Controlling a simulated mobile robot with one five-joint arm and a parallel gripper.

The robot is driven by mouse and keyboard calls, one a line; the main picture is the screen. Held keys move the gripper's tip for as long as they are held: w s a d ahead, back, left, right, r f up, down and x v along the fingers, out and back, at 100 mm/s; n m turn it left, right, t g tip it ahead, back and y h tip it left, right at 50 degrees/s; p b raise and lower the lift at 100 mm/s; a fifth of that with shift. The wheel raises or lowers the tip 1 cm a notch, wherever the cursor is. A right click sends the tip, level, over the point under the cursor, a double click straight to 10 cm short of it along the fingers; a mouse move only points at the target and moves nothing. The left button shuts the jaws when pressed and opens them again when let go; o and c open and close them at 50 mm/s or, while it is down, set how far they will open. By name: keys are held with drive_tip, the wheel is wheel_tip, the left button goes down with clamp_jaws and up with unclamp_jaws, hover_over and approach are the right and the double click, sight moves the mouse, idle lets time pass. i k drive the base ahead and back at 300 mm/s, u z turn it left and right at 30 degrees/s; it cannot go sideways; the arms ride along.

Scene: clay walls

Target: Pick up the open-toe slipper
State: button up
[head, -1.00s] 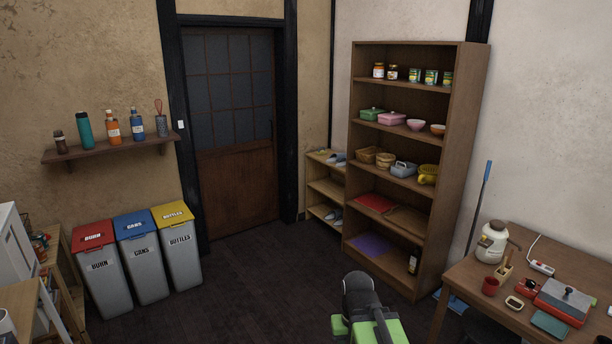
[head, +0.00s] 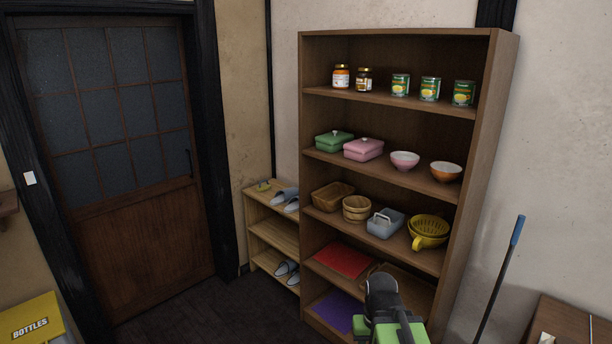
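A pair of grey-blue slippers (head: 284,196) lies on the top of a small light-wood rack between the door and the tall bookcase. Another pair of slippers (head: 287,271), pale with dark parts, lies on the rack's lower shelf. They are too small for me to tell which is open-toe. My gripper (head: 382,300) shows at the bottom, black and green, in front of the bookcase and apart from the slippers. Its fingers are not clear, so I cannot tell whether it is open.
The wooden rack (head: 271,236) stands left of the tall bookcase (head: 312,170), which holds jars, cans, bowls, baskets and trays. A closed door (head: 140,235) is on the left, a yellow-lidded bin (head: 30,322) at lower left. A blue-handled pole (head: 502,270) leans right. Dark floor before the rack is clear.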

sight(282, 196)
drive_tip(key=u, duration=0.25)
drive_tip(key=i, duration=2.45)
drive_tip(key=u, duration=1.1)
drive_tip(key=i, duration=1.55)
drive_tip(key=u, duration=0.7)
